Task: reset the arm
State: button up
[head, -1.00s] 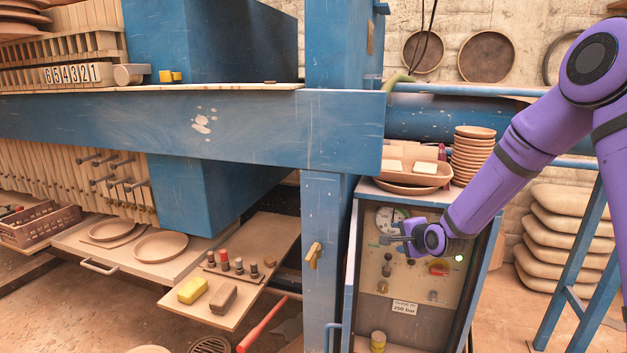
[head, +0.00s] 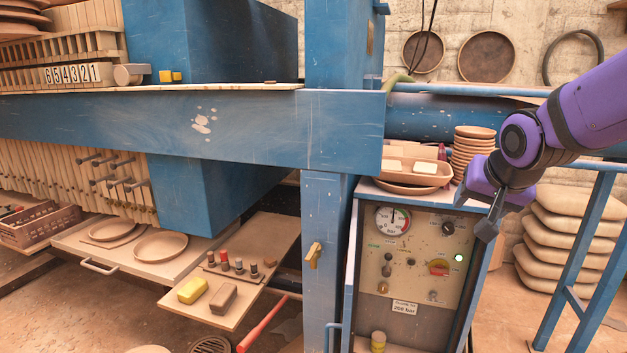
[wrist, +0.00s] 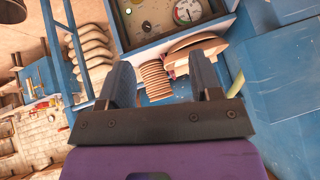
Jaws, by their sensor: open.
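My arm is purple with dark joints and comes in from the right edge in the head view. My gripper (head: 487,222) hangs at the right side of the control cabinet (head: 408,305), just right of its panel. In the wrist view my gripper (wrist: 163,88) has its two dark fingers apart with nothing held between them. A stack of small brown bowls (wrist: 155,80) shows in the gap, beyond the fingertips. The same stack (head: 473,150) stands on the cabinet top in the head view, close to the left of my wrist.
A tray with pale blocks (head: 408,180) lies on the cabinet top. Stacked sacks (head: 570,240) and a blue ladder-like frame (head: 590,260) stand at the right. A blue press beam (head: 250,130) spans the left.

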jog(key=s+r+n+g, duration=0.1)
jog(key=s+n, duration=0.1)
jog(key=s, duration=0.8)
jog(key=s+d+r+n+g, duration=0.1)
jog(key=s+r+n, duration=0.1)
jog(key=s, duration=0.8)
jog(key=shift+s+r+n, duration=0.15)
jog(key=shift+s+n, duration=0.15)
jog(key=shift+s, duration=0.05)
jog(key=shift+d, duration=0.1)
dwell(0.3)
